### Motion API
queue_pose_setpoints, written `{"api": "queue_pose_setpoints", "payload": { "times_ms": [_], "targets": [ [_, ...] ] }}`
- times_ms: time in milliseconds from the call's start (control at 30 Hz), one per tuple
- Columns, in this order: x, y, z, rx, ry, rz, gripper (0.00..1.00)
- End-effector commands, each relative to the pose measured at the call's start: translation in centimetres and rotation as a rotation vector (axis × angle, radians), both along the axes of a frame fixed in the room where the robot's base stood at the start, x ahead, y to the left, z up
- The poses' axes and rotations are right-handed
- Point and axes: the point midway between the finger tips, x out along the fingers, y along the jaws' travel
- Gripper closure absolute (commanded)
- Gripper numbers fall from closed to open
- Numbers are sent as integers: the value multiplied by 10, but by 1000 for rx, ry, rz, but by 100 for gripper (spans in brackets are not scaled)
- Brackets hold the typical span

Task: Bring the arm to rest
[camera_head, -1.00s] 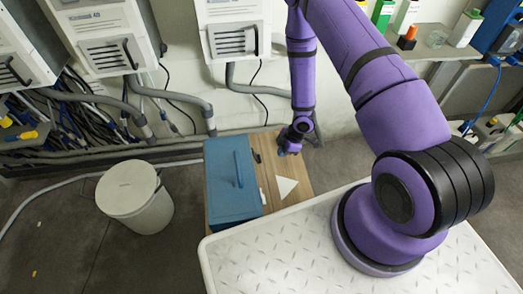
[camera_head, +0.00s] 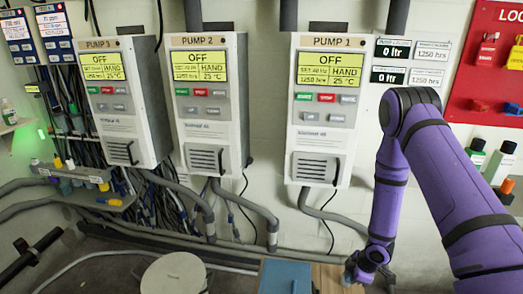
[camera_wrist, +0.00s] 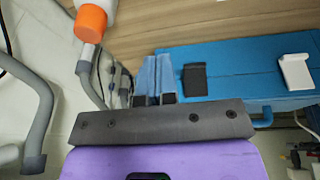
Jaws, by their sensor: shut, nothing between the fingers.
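My purple arm reaches down on the right side of the head view. My gripper (camera_head: 352,272) hangs at the lower edge there, and its fingertips are small and hard to make out. In the wrist view the two light-blue fingers (camera_wrist: 155,76) are together, with nothing visible between them. A blue box (camera_head: 285,277) stands left of the gripper in the head view, cut off by the lower edge. In the wrist view a blue surface (camera_wrist: 235,66) lies beside and behind the fingers. I cannot tell whether they touch it.
A wooden top (camera_wrist: 200,22) lies by the blue surface. Pump cabinets (camera_head: 325,110) hang on the wall, with grey pipes (camera_head: 240,206) below. A white bin (camera_head: 175,272) stands at the lower left. A red board (camera_head: 492,75) with bottles beneath is at the right.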

Motion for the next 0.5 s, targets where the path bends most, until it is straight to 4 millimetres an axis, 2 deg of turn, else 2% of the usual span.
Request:
{"api": "queue_pose_setpoints", "payload": {
  "times_ms": [33,200,500],
  "targets": [
    [10,-3,16,-19,-18,-22,100],
    [33,-12,65,-77,-59,-105,100],
    [56,-26,153,-157,-120,-263,100]
  ]
}}
